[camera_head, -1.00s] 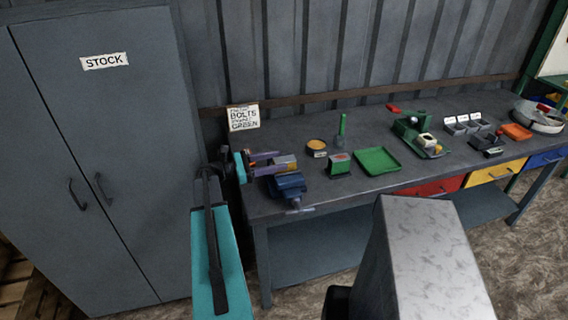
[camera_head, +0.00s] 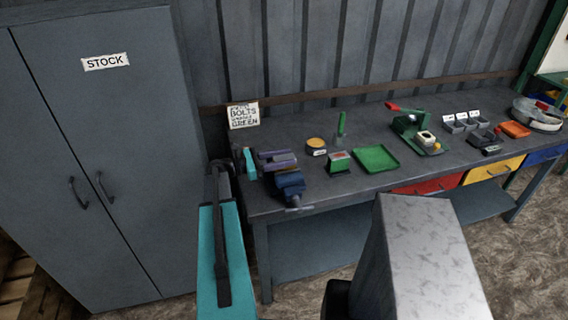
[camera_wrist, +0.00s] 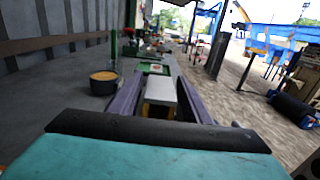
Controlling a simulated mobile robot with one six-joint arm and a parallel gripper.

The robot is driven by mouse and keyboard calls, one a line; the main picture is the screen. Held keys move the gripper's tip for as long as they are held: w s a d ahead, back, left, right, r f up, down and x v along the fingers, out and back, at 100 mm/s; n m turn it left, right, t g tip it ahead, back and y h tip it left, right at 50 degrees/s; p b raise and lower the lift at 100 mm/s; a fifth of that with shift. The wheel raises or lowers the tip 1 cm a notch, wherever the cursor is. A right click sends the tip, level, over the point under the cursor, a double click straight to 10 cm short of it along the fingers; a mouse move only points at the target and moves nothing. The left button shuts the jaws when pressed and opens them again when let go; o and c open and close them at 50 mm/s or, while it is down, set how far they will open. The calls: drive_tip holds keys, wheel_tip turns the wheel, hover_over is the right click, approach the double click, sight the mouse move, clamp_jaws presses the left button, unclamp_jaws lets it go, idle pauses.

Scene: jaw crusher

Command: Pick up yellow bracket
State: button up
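My gripper (camera_head: 284,160) has two purple fingers and reaches in at the vise end of the bench. In the wrist view its fingers (camera_wrist: 160,85) stand apart, one on each side of a small block. The block has a grey top (camera_wrist: 160,91) and a yellow front part (camera_wrist: 158,110), which looks like the yellow bracket. I cannot tell whether the fingers touch it. In the head view the fingers and vise crowd this spot, so the bracket is small and partly hidden. The blue vise (camera_head: 290,184) sits just in front of the fingers.
A grey cabinet (camera_head: 95,190) stands at left. A bolts sign (camera_head: 243,115) is behind.

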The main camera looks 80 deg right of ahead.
sight(284, 157)
clamp_jaws()
drive_tip(key=shift+r, duration=0.1)
drive_tip(key=shift+r, duration=0.1)
wheel_tip(284, 157, up, 7)
drive_tip(key=p, duration=0.4)
drive_tip(key=shift+d, duration=0.1)
drive_tip(key=s+a+p, duration=0.2)
drive_tip(key=s+a, duration=0.1)
drive_tip(key=a, duration=0.5)
drive_tip(key=s+a+p, duration=0.1)
drive_tip(key=s+a, duration=0.3)
drive_tip(key=a, duration=0.4)
drive_tip(key=shift+s+p, duration=0.15)
drive_tip(key=shift+p, duration=0.2)
drive_tip(key=shift+f, duration=0.2)
idle(0.4)
